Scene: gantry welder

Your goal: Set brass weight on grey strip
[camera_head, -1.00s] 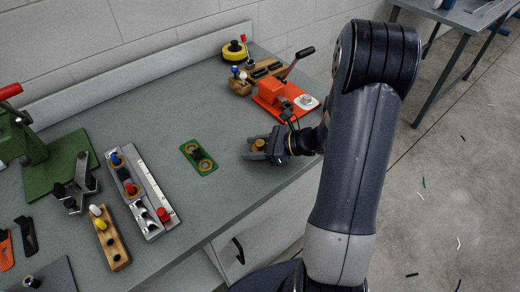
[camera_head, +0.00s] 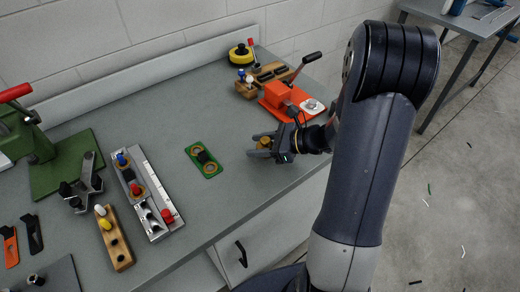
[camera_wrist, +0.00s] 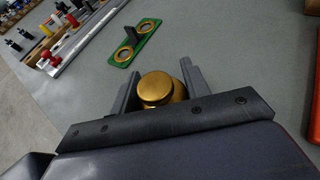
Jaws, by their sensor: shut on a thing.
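The brass weight (camera_head: 264,141) is a short gold cylinder with a round knob top. My gripper (camera_head: 261,147) is shut on it near the table's right side. In the wrist view the weight (camera_wrist: 157,90) sits between the two grey fingers of my gripper (camera_wrist: 160,72), and its lower part is partly hidden. The long light-grey strip (camera_head: 141,165) lies left of my gripper, beyond the green plate, with blue and red knobs on or along it. The strip also shows at the upper left of the wrist view (camera_wrist: 88,35).
A green plate (camera_head: 213,172) with two brass rings and a dark upright piece lies between my gripper and the strip. An orange clamp base (camera_head: 273,110) stands behind my gripper. A wooden peg block (camera_head: 119,250) and a green press (camera_head: 60,175) are left. Bare tabletop lies around the green plate.

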